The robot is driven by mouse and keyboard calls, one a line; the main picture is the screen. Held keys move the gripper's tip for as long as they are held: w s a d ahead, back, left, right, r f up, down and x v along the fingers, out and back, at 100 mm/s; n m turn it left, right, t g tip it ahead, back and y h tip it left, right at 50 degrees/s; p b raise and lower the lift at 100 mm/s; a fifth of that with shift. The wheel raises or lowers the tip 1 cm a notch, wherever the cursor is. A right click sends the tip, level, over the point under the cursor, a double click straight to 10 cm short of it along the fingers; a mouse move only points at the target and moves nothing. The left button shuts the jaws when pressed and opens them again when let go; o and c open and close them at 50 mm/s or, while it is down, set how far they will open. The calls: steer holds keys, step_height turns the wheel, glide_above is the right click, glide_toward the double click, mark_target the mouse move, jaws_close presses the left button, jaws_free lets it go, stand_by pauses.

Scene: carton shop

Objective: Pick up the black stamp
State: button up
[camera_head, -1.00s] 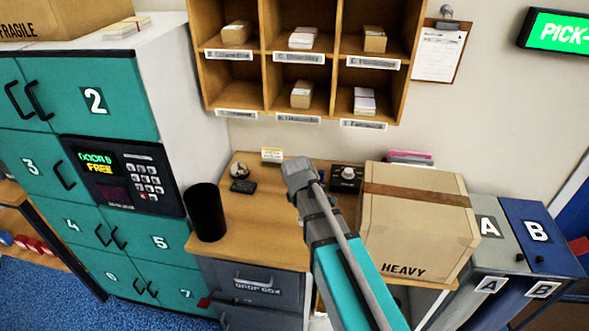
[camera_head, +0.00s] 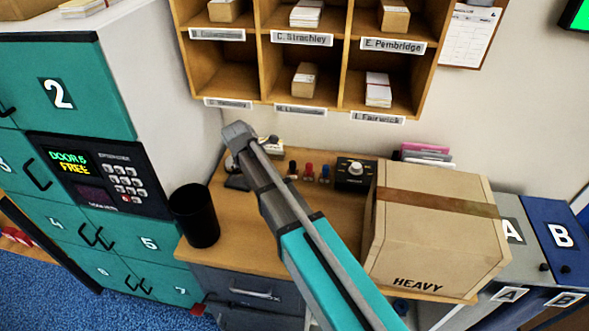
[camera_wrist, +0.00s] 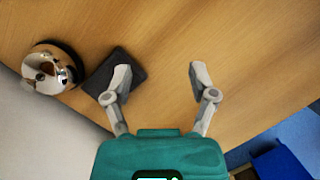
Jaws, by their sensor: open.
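The black stamp (camera_head: 292,169) stands upright on the wooden desk at the left end of a short row, with a red stamp (camera_head: 308,171) and a blue stamp (camera_head: 324,173) to its right. In the head view the end of my arm is to the left of this row, and my fingers cannot be made out there. In the wrist view my gripper (camera_wrist: 159,76) is open and empty over the desk, with bare wood between its fingertips. Its left finger overlaps a flat black pad (camera_wrist: 99,78). The stamps do not show in the wrist view.
A silver bell (camera_wrist: 49,70) sits beside the pad. A black cup (camera_head: 195,216) stands at the desk's left front. A black device with a knob (camera_head: 355,173) and a large HEAVY carton (camera_head: 428,246) are right of the stamps. Wooden pigeonholes (camera_head: 300,106) hang above the desk.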

mark_target(292, 162)
steer(key=shift+w+d, duration=0.1)
steer(key=shift+d, duration=0.15)
steer(key=shift+w+d, duration=0.95)
steer(key=shift+d, duration=0.45)
steer(key=shift+w+d, duration=1)
steer(key=shift+d, duration=0.35)
steer(key=shift+w+d, duration=0.95)
steer(key=shift+d, duration=0.45)
steer(key=shift+w+d, duration=0.35)
steer(key=shift+d, duration=0.15)
steer(key=shift+w+d+f, duration=0.15)
steer(key=shift+d+f, duration=0.05)
steer(key=shift+f, duration=0.05)
steer(key=shift+b+x, duration=2.25)
steer(key=shift+b, duration=0.15)
jaws_close()
